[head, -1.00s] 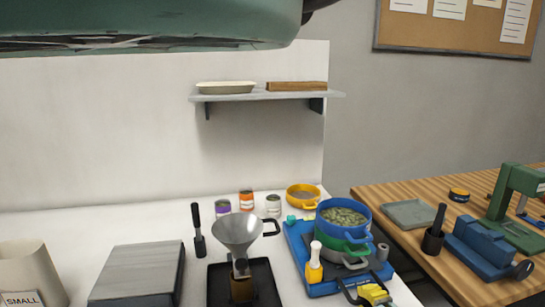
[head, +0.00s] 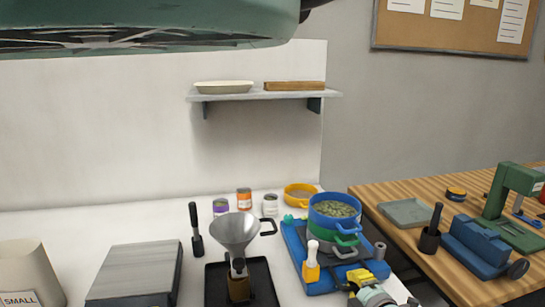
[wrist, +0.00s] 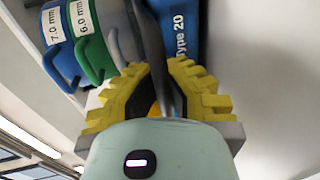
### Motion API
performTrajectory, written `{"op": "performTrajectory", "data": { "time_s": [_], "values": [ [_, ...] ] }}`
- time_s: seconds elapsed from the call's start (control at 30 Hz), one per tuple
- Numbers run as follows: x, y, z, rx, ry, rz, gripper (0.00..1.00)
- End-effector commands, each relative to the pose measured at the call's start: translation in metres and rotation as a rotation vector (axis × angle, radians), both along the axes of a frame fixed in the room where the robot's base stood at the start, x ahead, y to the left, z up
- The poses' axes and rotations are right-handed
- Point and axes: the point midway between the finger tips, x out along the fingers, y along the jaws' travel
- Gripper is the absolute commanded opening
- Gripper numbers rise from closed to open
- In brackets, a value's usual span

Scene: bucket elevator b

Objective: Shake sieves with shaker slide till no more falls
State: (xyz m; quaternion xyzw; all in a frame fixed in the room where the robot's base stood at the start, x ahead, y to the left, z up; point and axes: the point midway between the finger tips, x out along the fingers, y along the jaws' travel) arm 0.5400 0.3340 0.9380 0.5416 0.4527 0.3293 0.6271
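The sieve stack stands on the blue shaker base (head: 318,287). Its top sieve (head: 335,222) is blue, labelled 7.0 mm in the wrist view (wrist: 64,52), and holds pale green pieces. The green sieve (head: 332,241) is below it, labelled 6.0 mm in the wrist view (wrist: 98,48). A grey slide plate (head: 345,250) shows under the stack. My gripper (head: 357,280) is at the front of the base, and its yellow fingers (wrist: 168,100) look shut around the dark slide handle (wrist: 162,45). What lies inside the lower sieve is hidden.
A metal funnel (head: 234,232) stands on a black tray left of the base. A yellow sieve (head: 299,194) and several cans are behind. A wooden table (head: 375,200) is at right.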

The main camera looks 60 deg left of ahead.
Motion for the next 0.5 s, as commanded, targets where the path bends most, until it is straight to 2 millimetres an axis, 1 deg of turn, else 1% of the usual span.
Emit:
{"op": "performTrajectory", "data": {
  "time_s": [0.07,0.17,0.5],
  "values": [
    [-0.002,0.000,0.001,0.004,-0.001,0.005,0.00],
    [-0.003,-0.005,0.001,0.003,-0.001,0.004,0.00],
    [-0.014,-0.035,0.000,0.000,0.000,0.000,0.00]
  ]
}}
